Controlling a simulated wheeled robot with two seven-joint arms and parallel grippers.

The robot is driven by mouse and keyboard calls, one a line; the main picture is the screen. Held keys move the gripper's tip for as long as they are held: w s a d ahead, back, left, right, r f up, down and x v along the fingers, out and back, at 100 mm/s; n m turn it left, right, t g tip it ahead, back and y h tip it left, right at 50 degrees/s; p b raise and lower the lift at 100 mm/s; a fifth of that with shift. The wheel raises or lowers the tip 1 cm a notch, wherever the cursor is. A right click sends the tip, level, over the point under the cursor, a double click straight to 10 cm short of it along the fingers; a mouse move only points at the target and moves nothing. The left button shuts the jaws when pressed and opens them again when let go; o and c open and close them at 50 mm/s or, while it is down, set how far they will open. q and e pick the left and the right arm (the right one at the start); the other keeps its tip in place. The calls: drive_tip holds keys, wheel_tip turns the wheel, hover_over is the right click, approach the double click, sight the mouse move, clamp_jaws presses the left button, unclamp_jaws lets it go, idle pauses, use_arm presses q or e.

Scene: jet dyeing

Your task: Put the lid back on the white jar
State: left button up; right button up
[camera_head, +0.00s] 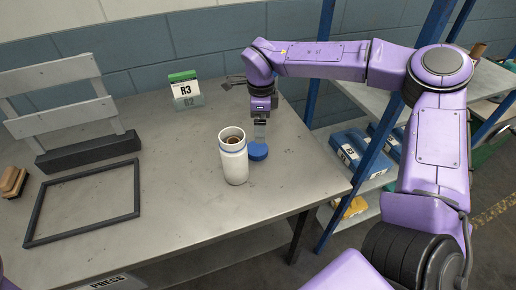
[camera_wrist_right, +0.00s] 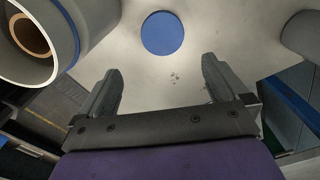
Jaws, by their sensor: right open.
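The white jar (camera_head: 233,160) stands upright and uncovered on the grey table, with a blue band below its rim and a brown inside. Part of the jar (camera_wrist_right: 68,62) also shows at the upper left of the right wrist view. The blue lid (camera_head: 257,151) lies flat on the table just right of the jar. In the right wrist view the lid (camera_wrist_right: 162,33) is a blue disc ahead of the fingertips. My right gripper (camera_head: 260,138) points down above the lid. Its fingers (camera_wrist_right: 162,80) are open and empty, apart from the lid. My left gripper is not in view.
A green-topped R3 card box (camera_head: 185,90) stands toward the back. A dark frame (camera_head: 84,202) and a grey rack (camera_head: 68,118) are at the left, with brown blocks (camera_head: 13,181). Blue shelving (camera_head: 366,170) is beyond the table's right edge. The table front of the jar is clear.

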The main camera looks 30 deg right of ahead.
hover_over(257, 148)
drive_tip(key=f, duration=0.5)
drive_tip(key=shift+w+d+f+p, duration=0.1)
drive_tip(key=shift+w+d+p, duration=0.15)
drive_tip(key=shift+p, duration=0.15)
drive_tip(key=shift+f, duration=0.25)
drive_tip(key=shift+s+r, duration=0.2)
drive_tip(key=shift+s, duration=0.25)
drive_tip(key=shift+w+f, duration=0.1)
drive_tip(key=shift+f, duration=0.1)
drive_tip(key=f, duration=0.1)
drive_tip(key=f+p, duration=0.2)
drive_tip(key=f, duration=0.1)
drive_tip(key=shift+w+a, duration=0.1)
drive_tip(key=shift+a, duration=0.15)
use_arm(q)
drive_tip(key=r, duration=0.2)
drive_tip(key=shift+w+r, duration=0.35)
use_arm(e)
drive_tip(key=shift+f, duration=0.45)
drive_tip(key=c, duration=1)
